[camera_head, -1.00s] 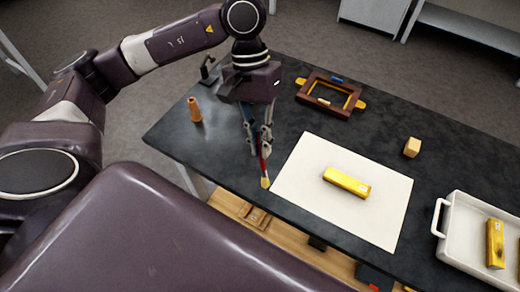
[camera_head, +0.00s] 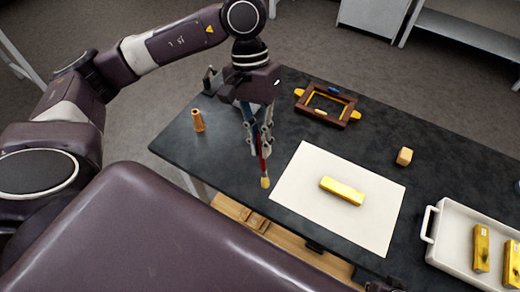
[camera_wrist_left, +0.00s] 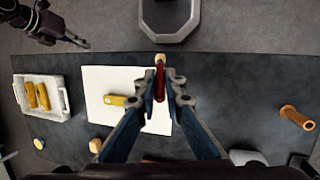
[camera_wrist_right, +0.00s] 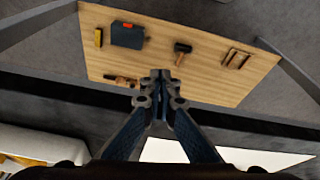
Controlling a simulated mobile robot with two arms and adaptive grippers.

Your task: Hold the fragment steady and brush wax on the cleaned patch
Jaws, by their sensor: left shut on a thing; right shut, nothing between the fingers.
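The fragment is a gold bar (camera_head: 342,190) lying on a white sheet (camera_head: 300,183) on the dark table. It also shows in the left wrist view (camera_wrist_left: 115,100). My left gripper (camera_head: 262,150) is shut on a brush with a red handle (camera_wrist_left: 160,82) and a pale tip (camera_head: 265,182). The brush points down, left of the sheet and apart from the fragment. My right gripper (camera_wrist_right: 160,78) is shut and empty in its wrist view, with a lower wooden shelf beyond it; it is outside the head view. I cannot make out a cleaned patch on the fragment.
A white tray (camera_head: 431,222) with gold bars stands at the right. A brown frame (camera_head: 299,103) lies at the back, a pale block (camera_head: 404,156) right of the sheet, and an orange-brown tapered piece (camera_head: 198,121) at the left. A wooden shelf (camera_wrist_right: 205,85) with tools lies below.

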